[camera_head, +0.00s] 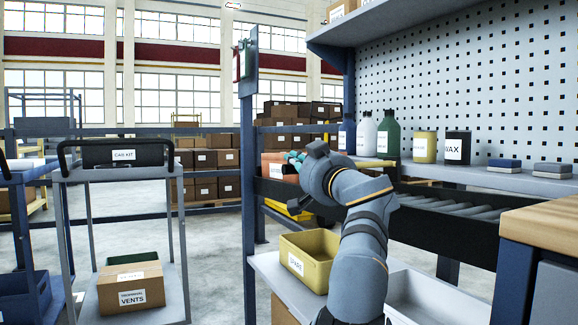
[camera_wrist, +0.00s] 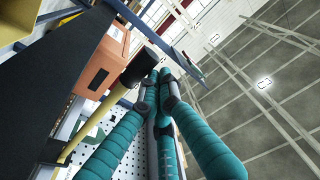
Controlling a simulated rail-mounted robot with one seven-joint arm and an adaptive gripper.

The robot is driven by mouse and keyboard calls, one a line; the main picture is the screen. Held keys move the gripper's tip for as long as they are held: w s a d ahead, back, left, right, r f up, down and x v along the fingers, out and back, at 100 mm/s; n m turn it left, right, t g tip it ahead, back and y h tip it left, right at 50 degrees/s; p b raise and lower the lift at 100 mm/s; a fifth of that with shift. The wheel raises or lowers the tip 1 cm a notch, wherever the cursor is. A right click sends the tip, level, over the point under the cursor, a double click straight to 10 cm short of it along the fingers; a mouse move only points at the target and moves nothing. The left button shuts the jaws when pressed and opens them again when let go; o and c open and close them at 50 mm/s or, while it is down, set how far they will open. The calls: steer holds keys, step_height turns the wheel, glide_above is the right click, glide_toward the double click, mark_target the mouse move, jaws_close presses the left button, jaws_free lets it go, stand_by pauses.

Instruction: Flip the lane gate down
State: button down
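My gripper (camera_head: 294,158) has teal fingers and is at the end of my raised arm, in front of the roller conveyor. In the wrist view its fingertips (camera_wrist: 160,84) are close together with nothing visible held between them. A yellow bar with a black block-like end (camera_wrist: 112,98) lies beside the fingers in the wrist view, apparently the lane gate. The black end is close to the fingertips; I cannot tell whether they touch. In the head view a yellow strip (camera_head: 374,163) shows behind my arm at the conveyor, perhaps the same bar. Most of it is hidden.
An orange box (camera_head: 274,166) is behind my gripper; it also shows in the wrist view (camera_wrist: 101,68). A blue post (camera_head: 249,120) stands left of my arm. Bottles (camera_head: 367,134) line the shelf at right. A yellow bin (camera_head: 309,258) sits below my arm.

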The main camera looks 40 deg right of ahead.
steer(key=shift+w+d+f, duration=0.15)
steer(key=shift+f, duration=0.55)
steer(key=shift+r, duration=0.1)
step_height(320, 180, up, 6)
steer(key=p, duration=0.4)
steer(key=f+b+v, duration=0.1)
steer(key=b+v, duration=0.2)
steer(key=v, duration=0.7)
steer(key=shift+w, duration=0.1)
steer(key=w+d+f, duration=0.1)
steer(key=w+d, duration=0.1)
steer(key=w, duration=0.7)
steer(key=shift+w+f, duration=0.15)
steer(key=shift+w, duration=0.1)
